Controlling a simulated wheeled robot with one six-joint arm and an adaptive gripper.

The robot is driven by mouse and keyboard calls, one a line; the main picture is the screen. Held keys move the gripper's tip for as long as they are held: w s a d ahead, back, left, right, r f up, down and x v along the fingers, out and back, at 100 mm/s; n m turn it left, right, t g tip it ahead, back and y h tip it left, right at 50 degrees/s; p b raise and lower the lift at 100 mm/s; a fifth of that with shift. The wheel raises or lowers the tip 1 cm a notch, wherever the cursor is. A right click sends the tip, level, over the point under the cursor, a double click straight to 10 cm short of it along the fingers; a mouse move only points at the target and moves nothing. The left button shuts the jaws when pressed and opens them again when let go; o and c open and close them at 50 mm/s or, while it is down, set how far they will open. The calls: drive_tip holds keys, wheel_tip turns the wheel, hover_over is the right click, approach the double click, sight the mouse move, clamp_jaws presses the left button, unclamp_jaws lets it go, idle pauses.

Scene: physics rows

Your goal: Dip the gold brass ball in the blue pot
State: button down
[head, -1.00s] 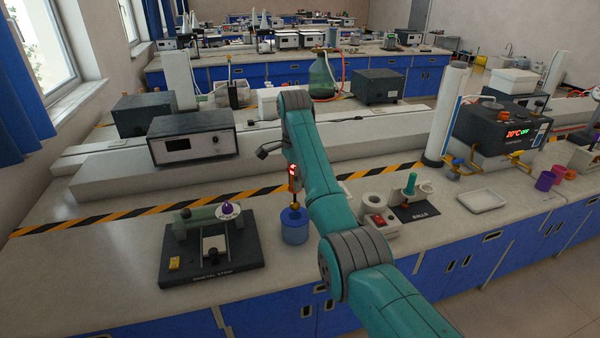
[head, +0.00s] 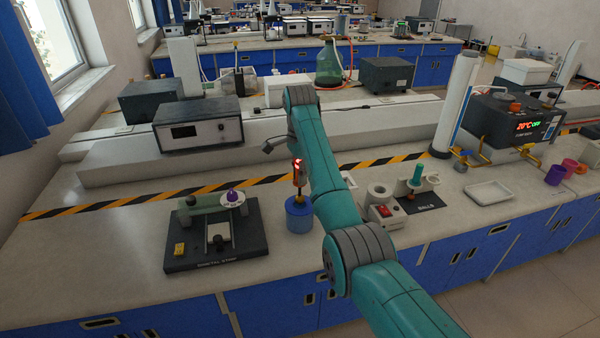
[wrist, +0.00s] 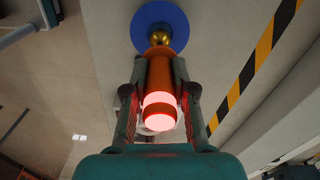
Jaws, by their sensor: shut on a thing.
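The blue pot (head: 299,220) stands on the bench beside the digital stand. The gold brass ball (wrist: 160,38) is at the lower end of an orange handle with a glowing red top (wrist: 160,110). My gripper (wrist: 159,62) is shut on this handle, its two fingers along the sides. In the wrist view the ball shows against the blue disc of the pot (wrist: 149,13). In the head view the handle (head: 298,178) is upright above the pot, its lower end at the pot's mouth. I cannot tell whether the ball touches the contents.
The black digital stand (head: 180,258) is left of the pot. A white unit with a red switch (head: 384,211), the balls stand (head: 421,203) and a white tray (head: 489,193) are to the right. Grey instruments (head: 198,132) stand behind the striped tape.

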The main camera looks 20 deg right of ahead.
sight(300, 195)
drive_tip(key=shift+f, duration=1.2)
drive_tip(key=shift+f, duration=0.1)
drive_tip(key=shift+f, duration=1.4)
drive_tip(key=shift+f, duration=0.1)
drive_tip(key=shift+f, duration=0.55)
drive_tip(key=shift+r, duration=0.1)
idle(2.8)
drive_tip(key=shift+r, duration=3.7)
